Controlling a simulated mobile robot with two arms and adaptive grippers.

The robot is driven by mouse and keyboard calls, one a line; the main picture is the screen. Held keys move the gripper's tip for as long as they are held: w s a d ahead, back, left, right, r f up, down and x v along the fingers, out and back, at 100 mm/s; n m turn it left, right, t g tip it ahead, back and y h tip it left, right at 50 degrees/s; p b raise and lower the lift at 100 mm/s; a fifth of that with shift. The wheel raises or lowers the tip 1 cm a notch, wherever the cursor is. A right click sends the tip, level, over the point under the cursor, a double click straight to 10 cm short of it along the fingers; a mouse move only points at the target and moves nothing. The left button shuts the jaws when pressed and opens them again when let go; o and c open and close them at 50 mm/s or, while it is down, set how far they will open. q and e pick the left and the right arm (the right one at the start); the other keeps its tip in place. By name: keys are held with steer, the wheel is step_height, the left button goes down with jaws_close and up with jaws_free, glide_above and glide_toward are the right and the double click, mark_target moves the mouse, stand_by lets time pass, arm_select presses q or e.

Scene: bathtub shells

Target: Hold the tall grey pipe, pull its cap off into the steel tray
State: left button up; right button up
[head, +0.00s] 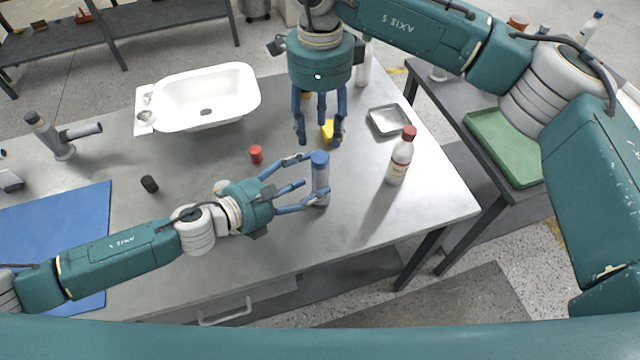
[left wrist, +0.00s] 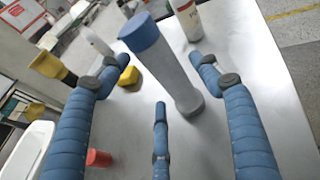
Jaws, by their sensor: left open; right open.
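The tall grey pipe (head: 319,187) stands upright on the steel table with a blue cap (head: 319,158) on top. In the left wrist view the pipe (left wrist: 170,75) and its cap (left wrist: 138,32) are beyond my fingers. My left gripper (head: 312,176) is open, its fingers spread around or beside the pipe; contact cannot be told. My right gripper (head: 321,137) is open and empty, pointing down, behind the capped pipe in the head view. The shallow steel tray (head: 389,121) is empty, to the right of my right gripper.
A white bottle with a red cap (head: 400,163) stands right of the pipe. A yellow object (head: 327,130) lies by my right fingers. A red cap (head: 256,154), black cylinder (head: 149,184), white basin (head: 207,97) and branched grey pipe (head: 63,142) are to the left.

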mark_target(320, 157)
arm_select(q)
steer(key=shift+x, duration=1.75)
arm_select(e)
steer(key=shift+s, duration=0.1)
arm_select(q)
steer(key=c, duration=1.5)
jaws_close()
arm_select(e)
steer(key=shift+o, duration=0.9)
step_height(320, 157, up, 2)
steer(key=m, duration=0.5)
steer(key=shift+r+m, duration=0.25)
steer(key=shift+m, duration=0.15)
step_height(320, 157, down, 10)
steer(key=m, duration=0.5)
steer(key=shift+f, duration=0.1)
